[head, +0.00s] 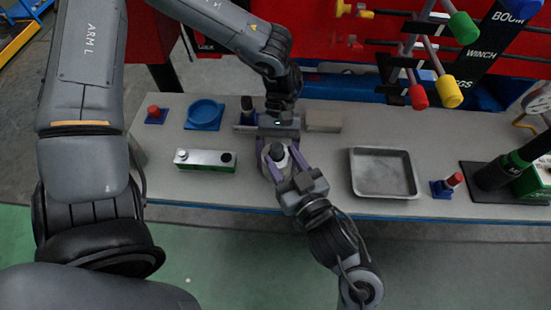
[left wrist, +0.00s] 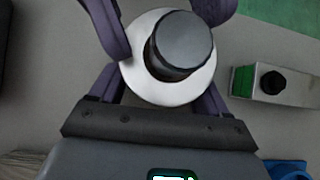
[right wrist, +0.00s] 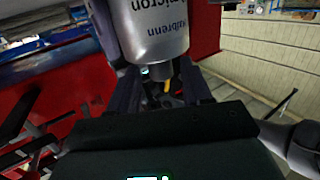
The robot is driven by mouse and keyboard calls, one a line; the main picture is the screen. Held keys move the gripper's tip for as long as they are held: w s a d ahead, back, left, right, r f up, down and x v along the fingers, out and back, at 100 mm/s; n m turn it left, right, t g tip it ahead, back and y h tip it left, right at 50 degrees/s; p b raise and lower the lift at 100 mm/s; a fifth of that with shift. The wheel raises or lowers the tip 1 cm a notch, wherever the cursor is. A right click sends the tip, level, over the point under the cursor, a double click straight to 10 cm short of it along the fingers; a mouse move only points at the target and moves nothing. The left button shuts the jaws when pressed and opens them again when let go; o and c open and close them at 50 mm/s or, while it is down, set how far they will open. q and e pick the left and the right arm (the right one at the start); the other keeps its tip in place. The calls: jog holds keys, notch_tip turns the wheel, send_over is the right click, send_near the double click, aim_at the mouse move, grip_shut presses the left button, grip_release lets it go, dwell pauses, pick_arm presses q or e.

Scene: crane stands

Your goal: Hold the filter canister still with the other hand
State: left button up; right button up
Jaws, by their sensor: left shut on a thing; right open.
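The filter canister (head: 277,153) stands on the grey bench, pale with a dark round cap. From above in the left wrist view it is a white ring around a dark cap (left wrist: 181,45). The right wrist view shows its silver side with printed lettering (right wrist: 150,22). My left gripper (head: 279,142) reaches down from the bench's far side and is shut on the canister. My right gripper (head: 284,168) comes from the near side, its purple fingers open around the canister. Whether they touch it is hidden.
A green-and-silver box (head: 205,161) stands left of the canister, with a blue dish (head: 204,113) behind it. An empty grey tray (head: 384,194) lies to the right. A tan block (head: 323,121) is behind. Coloured levers (head: 440,75) overhang the back right.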

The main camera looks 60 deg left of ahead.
jog(key=shift+a+f, duration=0.1)
jog(key=shift+a, duration=0.75)
grip_shut()
jog(key=shift+r, duration=0.2)
